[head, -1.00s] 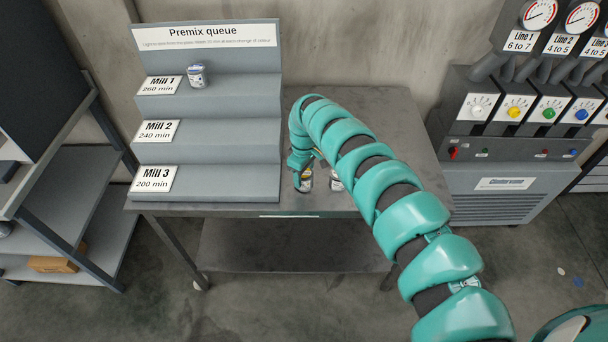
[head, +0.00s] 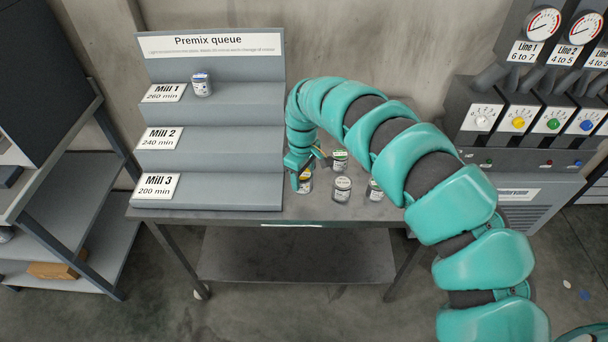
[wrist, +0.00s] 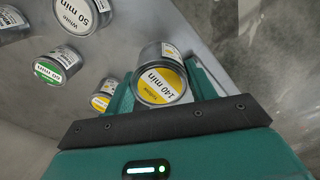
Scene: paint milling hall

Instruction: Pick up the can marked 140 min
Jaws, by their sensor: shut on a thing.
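The can marked 140 min (wrist: 162,88) has a yellow label band reading Yellow. In the wrist view it sits between the two teal fingers of my gripper (wrist: 160,90), which is shut on it. In the head view my gripper (head: 302,172) is at the table's front part, just right of the stepped rack, and the yellow-banded can (head: 306,184) shows partly below the fingers. I cannot tell whether the can is clear of the tabletop.
Close by stand a green-banded can (wrist: 58,66), a White can marked 50 min (wrist: 80,14) and a smaller-looking yellow-banded can (wrist: 103,97). The Premix queue rack (head: 245,150) holds a blue-marked can (head: 202,85) on its Mill 1 step; its lower steps are empty.

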